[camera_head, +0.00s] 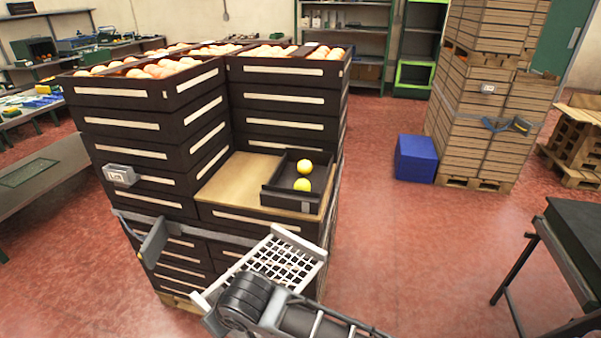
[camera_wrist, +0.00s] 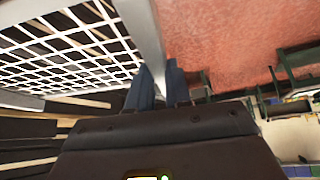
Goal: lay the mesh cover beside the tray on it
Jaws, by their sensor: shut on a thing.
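The mesh cover (camera_head: 287,263), a white grid in a pale frame, is held in the air in front of the crate stack, tilted. It also fills the upper left of the wrist view (camera_wrist: 70,50). My gripper (camera_wrist: 164,84) is shut on the edge of its frame; in the head view my wrist hides the fingertips. The dark tray (camera_head: 272,200) lies on a wooden board on the crates, behind and above the cover in the picture. The cover is apart from the tray.
Taller stacks of dark crates (camera_head: 120,131) filled with oranges rise left of and behind the tray. The wooden board (camera_head: 233,180) is bare left of the tray. A blue box (camera_head: 416,158) and wooden crates (camera_head: 490,125) stand at the right. Red floor is open between.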

